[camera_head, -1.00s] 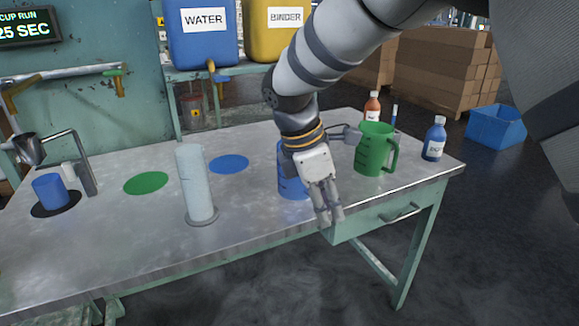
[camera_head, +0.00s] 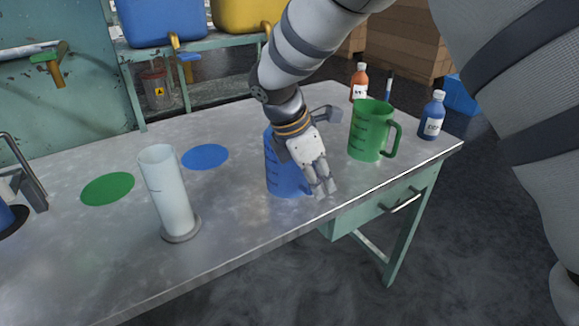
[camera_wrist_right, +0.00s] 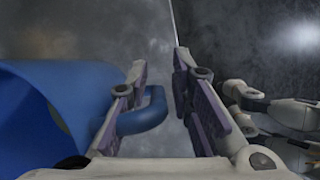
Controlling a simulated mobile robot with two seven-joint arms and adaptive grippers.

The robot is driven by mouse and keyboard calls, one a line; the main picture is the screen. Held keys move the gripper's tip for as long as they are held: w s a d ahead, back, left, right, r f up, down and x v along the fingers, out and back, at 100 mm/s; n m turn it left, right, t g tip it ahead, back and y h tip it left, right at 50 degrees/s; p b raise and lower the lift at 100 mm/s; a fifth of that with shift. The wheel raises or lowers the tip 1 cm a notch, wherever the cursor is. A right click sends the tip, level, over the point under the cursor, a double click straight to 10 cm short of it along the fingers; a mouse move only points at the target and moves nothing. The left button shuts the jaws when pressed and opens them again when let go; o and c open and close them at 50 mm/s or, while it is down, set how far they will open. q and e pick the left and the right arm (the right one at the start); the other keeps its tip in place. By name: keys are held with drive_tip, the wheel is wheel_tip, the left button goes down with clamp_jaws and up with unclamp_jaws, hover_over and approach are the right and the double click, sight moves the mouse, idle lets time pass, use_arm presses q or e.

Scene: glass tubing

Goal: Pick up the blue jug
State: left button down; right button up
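The blue jug (camera_head: 285,178) stands upright on the metal table near its front edge, partly hidden by my right gripper in the head view. My right gripper (camera_head: 323,187) reaches down at the jug's right side. In the right wrist view, the jug's body (camera_wrist_right: 45,105) is at the left and its handle (camera_wrist_right: 150,115) shows in the gap between the spread fingers (camera_wrist_right: 160,85). The left finger overlaps part of the handle; I cannot tell whether it is inside the loop. The gripper is open. My left gripper is not in view.
A green jug (camera_head: 370,132) stands right of the blue one, with a blue-labelled bottle (camera_head: 433,115) and an orange bottle (camera_head: 359,82) near it. A tall clear cylinder (camera_head: 168,190) stands to the left. Green (camera_head: 107,189) and blue (camera_head: 205,157) discs mark the bare tabletop (camera_head: 232,215).

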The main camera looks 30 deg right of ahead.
drive_tip(key=shift+d+f, duration=0.2)
drive_tip(key=shift+f, duration=0.1)
clamp_jaws()
drive_tip(key=shift+r, duration=0.15)
